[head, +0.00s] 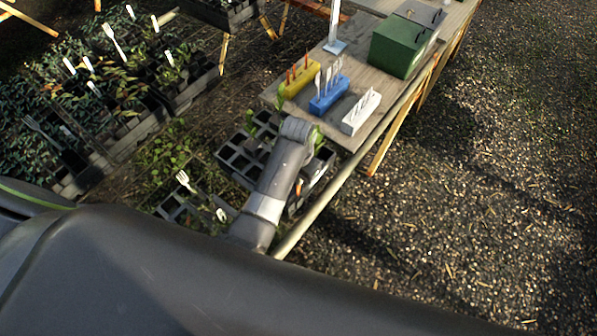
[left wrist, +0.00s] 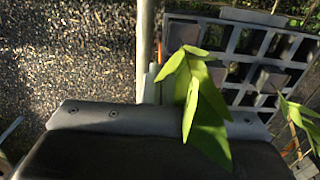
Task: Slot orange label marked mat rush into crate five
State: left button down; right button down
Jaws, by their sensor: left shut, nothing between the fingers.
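My left gripper (head: 299,131) is above a grey celled crate (head: 236,158) beside the bench; its fingertips are mostly hidden by the wrist. Its body (left wrist: 150,125) fills the bottom of the left wrist view, and nothing held shows. The crate also shows in the left wrist view (left wrist: 233,38), with green leaves (left wrist: 195,85) over it. Orange-red labels (head: 294,74) stand in a yellow block (head: 301,81). No writing or crate number is readable.
On the wooden bench stand a blue block (head: 328,101) with white labels, a white slotted block (head: 360,112), a green box (head: 400,48) and a white upright stand (head: 334,46). A pale rail (head: 330,193) runs beside the crate. Plant trays fill the left; gravel on the right is clear.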

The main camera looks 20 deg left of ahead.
aim_at(298, 189)
pick_arm(q)
jog(key=shift+f, duration=0.75)
pick_arm(e)
jog(key=shift+w, duration=0.55)
jog(key=shift+d, duration=0.2)
pick_arm(q)
jog(key=shift+f, duration=0.1)
